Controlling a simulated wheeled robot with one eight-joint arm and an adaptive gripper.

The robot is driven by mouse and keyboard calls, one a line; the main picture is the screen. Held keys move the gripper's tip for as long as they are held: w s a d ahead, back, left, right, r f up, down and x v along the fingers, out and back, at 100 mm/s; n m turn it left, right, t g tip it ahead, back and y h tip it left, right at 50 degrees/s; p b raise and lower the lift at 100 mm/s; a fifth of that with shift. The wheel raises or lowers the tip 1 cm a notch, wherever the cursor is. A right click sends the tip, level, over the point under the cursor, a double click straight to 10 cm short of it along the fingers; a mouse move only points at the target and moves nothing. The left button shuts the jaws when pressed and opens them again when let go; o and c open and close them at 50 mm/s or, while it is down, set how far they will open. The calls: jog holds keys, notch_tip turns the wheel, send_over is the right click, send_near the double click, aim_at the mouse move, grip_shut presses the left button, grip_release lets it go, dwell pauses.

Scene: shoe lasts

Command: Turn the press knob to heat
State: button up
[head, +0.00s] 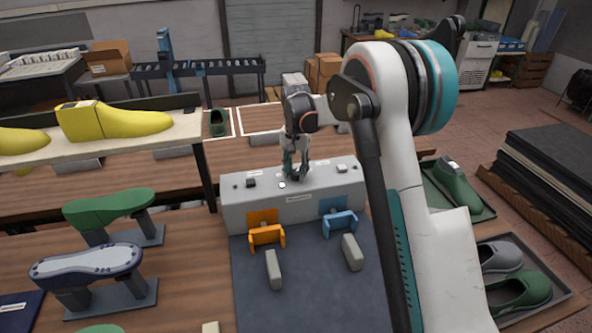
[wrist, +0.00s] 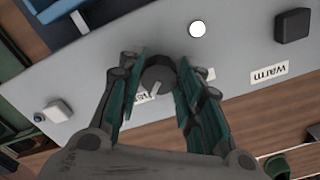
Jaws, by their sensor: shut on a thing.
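The press (head: 290,208) is a long grey box on the bench with several controls on its top. In the wrist view a round dark grey knob (wrist: 158,78) with a light pointer line stands on the panel's grey top (wrist: 228,48). My gripper (wrist: 157,84) has its two teal-padded fingers on either side of this knob, closed on it. A label beside the knob is mostly hidden by the fingers; only part of its lettering shows.
A black square knob (wrist: 293,25) sits beside a "WARM" label (wrist: 269,73). A white round light (wrist: 197,28) and a small white button (wrist: 56,111) are also on the panel. Orange (head: 267,236) and blue (head: 340,223) cradles stand in front on a dark mat (head: 312,300).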

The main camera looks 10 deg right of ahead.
aim_at(296, 173)
dwell(0.5)
jog(key=o, duration=1.1)
jog(key=shift+c, duration=0.2)
jog(key=shift+r, duration=0.1)
notch_tip(296, 173, up, 12)
